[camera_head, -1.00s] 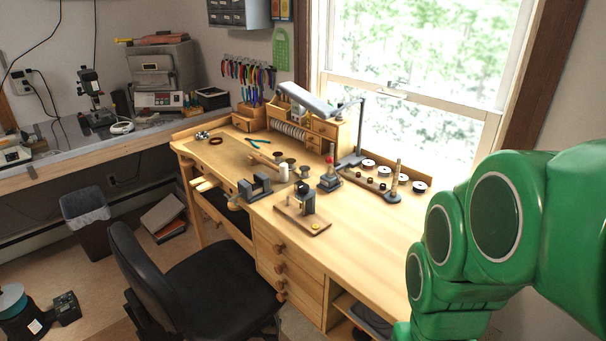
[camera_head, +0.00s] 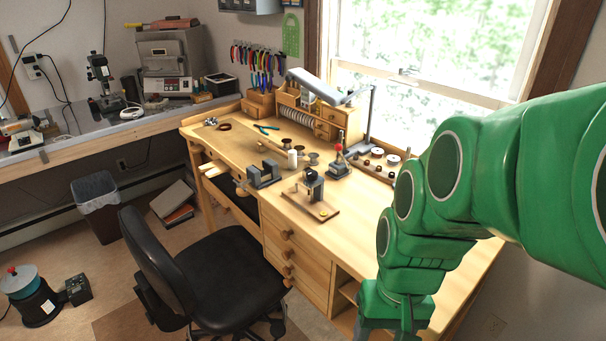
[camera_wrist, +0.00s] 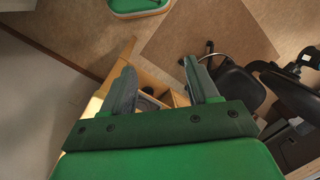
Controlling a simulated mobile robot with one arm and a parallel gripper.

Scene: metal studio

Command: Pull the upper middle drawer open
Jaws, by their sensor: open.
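The wooden workbench (camera_head: 390,207) has a stack of drawers (camera_head: 312,264) with round wooden knobs (camera_head: 287,235) below its top. The fronts look closed and flush, one above another; several knobs show in a column. My green arm reaches down at the right of the head view, right of the drawers, and its gripper end is cut off at the bottom edge. In the wrist view my gripper (camera_wrist: 158,82) is open and empty, its two grey fingers apart. Between and beyond them are pale wooden parts of the bench (camera_wrist: 150,75). The drawer knobs cannot be made out there.
A black office chair (camera_head: 215,285) stands close to the drawers at the left; it also shows right of my fingers in the wrist view (camera_wrist: 238,88). An open shelf (camera_head: 347,293) lies right of the drawers. Small tools stand on the bench top.

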